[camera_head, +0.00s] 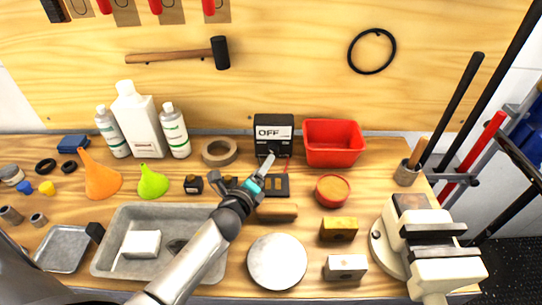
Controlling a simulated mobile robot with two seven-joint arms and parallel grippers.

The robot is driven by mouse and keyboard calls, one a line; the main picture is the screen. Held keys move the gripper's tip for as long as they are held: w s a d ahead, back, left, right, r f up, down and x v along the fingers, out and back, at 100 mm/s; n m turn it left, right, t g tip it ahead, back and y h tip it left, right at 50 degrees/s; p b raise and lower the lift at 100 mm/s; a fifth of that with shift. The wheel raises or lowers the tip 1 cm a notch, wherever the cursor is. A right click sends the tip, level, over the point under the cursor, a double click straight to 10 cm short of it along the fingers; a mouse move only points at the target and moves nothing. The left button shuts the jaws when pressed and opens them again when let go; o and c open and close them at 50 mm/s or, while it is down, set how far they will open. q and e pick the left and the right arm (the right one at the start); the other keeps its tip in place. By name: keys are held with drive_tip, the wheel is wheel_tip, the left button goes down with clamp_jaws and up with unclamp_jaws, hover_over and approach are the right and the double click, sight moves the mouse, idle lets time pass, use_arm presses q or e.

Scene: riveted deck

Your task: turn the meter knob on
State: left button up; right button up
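The meter (274,124) is a black box with a white display reading OFF. It stands at the back of the workbench against the wooden wall. My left gripper (267,163) reaches in from the lower left, with its tip just in front of the meter's lower front. I cannot tell whether it touches the meter. The knob is not clearly visible; the gripper covers part of the lower front. The finger opening is too small to make out. My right gripper is not in view.
A red bin (333,155) stands right beside the meter, and a tape roll (208,149) lies to its left. White bottles (140,125) stand further left. A metal tray (120,215) lies below my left arm. A white bench device (425,240) fills the right side.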

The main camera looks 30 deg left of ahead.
sight(273, 152)
use_arm(q)
drive_tip(key=b+x, duration=0.1)
drive_tip(key=x, duration=0.6)
drive_tip(key=shift+w+f+b, duration=0.1)
drive_tip(key=shift+w+b, duration=0.2)
drive_tip(key=shift+b, duration=0.05)
drive_tip(key=shift+c, duration=0.4)
clamp_jaws()
